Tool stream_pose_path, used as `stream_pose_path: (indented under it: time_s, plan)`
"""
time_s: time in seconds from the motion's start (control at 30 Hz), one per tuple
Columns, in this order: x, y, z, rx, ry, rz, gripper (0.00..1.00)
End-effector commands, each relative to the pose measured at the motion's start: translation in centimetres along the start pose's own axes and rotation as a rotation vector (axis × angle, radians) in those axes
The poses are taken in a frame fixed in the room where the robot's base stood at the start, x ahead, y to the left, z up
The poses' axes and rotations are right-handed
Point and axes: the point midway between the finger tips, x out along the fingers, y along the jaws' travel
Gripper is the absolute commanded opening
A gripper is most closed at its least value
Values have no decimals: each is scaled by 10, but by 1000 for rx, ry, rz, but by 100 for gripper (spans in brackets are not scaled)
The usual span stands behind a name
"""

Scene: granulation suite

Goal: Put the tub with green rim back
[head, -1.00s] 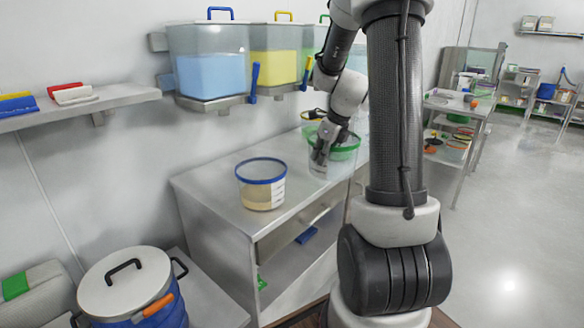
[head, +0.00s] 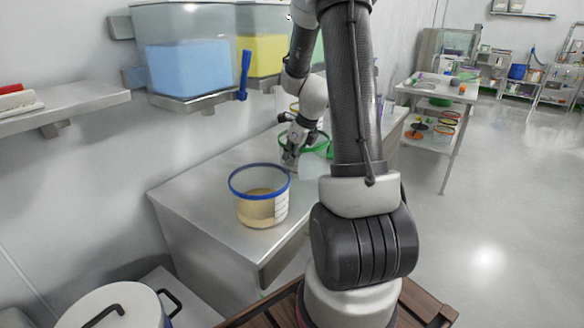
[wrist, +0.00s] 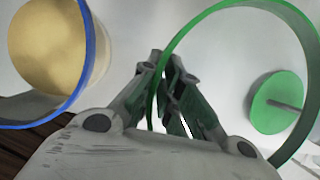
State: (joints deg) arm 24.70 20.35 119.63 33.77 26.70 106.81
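The clear tub with a green rim (head: 312,163) is at the bench's far part, partly hidden behind my arm. My gripper (head: 291,160) is at the rim's left side. In the wrist view, the green rim (wrist: 181,40) passes between my gripper's fingers (wrist: 162,62), whose tips are close together on the tub wall. I cannot tell whether the tub's bottom touches the bench. A tub with a blue rim (head: 259,207), holding tan powder, stands nearer on the bench; it also shows at left in the wrist view (wrist: 91,60).
The steel bench (head: 190,190) is clear left of the blue-rimmed tub. Wall bins with blue (head: 195,70) and yellow (head: 262,55) contents hang above. A lidded drum (head: 115,308) stands front left. A green disc (wrist: 278,103) shows within the green rim's outline. Open floor lies right.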

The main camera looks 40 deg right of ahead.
Motion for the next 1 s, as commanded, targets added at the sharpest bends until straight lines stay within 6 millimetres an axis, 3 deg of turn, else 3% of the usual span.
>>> stream_pose_path:
  time_s: [0.23, 0.63, 0.7, 0.77, 1.0]
  plan:
    - [31, 1, -14, 3, 2, 1, 0]
    - [37, 1, -16, 1, 1, 0, 0]
    - [37, 1, -15, 1, 0, 0, 18]
    - [36, 1, -15, 1, 1, 0, 27]
    - [36, 1, -15, 0, 1, 0, 27]
